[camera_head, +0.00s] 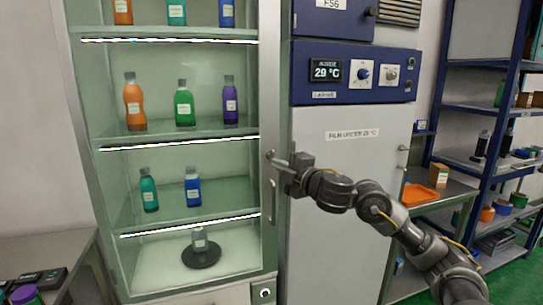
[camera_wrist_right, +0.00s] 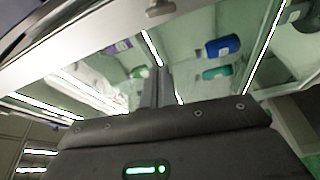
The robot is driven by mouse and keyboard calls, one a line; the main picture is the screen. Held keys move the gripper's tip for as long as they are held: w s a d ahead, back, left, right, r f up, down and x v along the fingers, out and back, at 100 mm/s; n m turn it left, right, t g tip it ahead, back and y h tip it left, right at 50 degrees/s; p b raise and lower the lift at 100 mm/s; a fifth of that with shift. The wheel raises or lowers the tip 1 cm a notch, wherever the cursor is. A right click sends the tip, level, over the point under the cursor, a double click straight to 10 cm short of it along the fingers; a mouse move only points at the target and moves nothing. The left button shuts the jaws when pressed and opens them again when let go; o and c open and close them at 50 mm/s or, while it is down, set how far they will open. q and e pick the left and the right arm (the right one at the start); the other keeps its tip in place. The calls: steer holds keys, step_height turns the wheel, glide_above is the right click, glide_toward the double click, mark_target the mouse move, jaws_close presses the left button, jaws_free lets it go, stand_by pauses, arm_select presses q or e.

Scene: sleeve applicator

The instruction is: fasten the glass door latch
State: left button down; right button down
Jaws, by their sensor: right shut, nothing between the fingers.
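The glass-door cabinet (camera_head: 195,155) stands at the left, with its door frame seemingly flush against the body. A small metal latch piece (camera_head: 270,154) sits on the right door stile, above a slim vertical handle (camera_head: 273,203). My right gripper (camera_head: 280,171) is shut and empty, close to the stile just below the latch piece; I cannot tell whether it touches. In the right wrist view the shut fingers (camera_wrist_right: 157,87) point toward the glass, and a metal fitting (camera_wrist_right: 160,7) shows on the frame at the top edge. The latch's exact position is too small to tell. My left gripper is out of view.
Several coloured bottles stand on the cabinet shelves, and one grey bottle (camera_head: 200,240) is on a black round base (camera_head: 201,255). A grey-and-blue oven (camera_head: 340,180) stands right beside the cabinet.

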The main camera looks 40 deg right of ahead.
mark_target(272, 157)
steer(key=shift+w, duration=0.1)
steer(key=w+p, duration=0.1)
steer(key=w, duration=0.2)
steer(key=w+p, duration=0.1)
steer(key=w, duration=0.2)
steer(key=w+p, duration=0.1)
steer(key=w, duration=0.2)
steer(key=shift+w+r, duration=0.3)
steer(key=shift+w, duration=0.1)
steer(key=d, duration=0.1)
steer(key=d+p, duration=0.1)
steer(key=shift+s+d+f, duration=0.3)
steer(key=shift+s+d, duration=0.1)
steer(key=shift+s+d+f+p, duration=0.1)
steer(key=shift+s+d+p, duration=0.2)
steer(key=shift+d, duration=0.2)
steer(key=shift+w, duration=0.15)
steer(key=shift+a, duration=0.1)
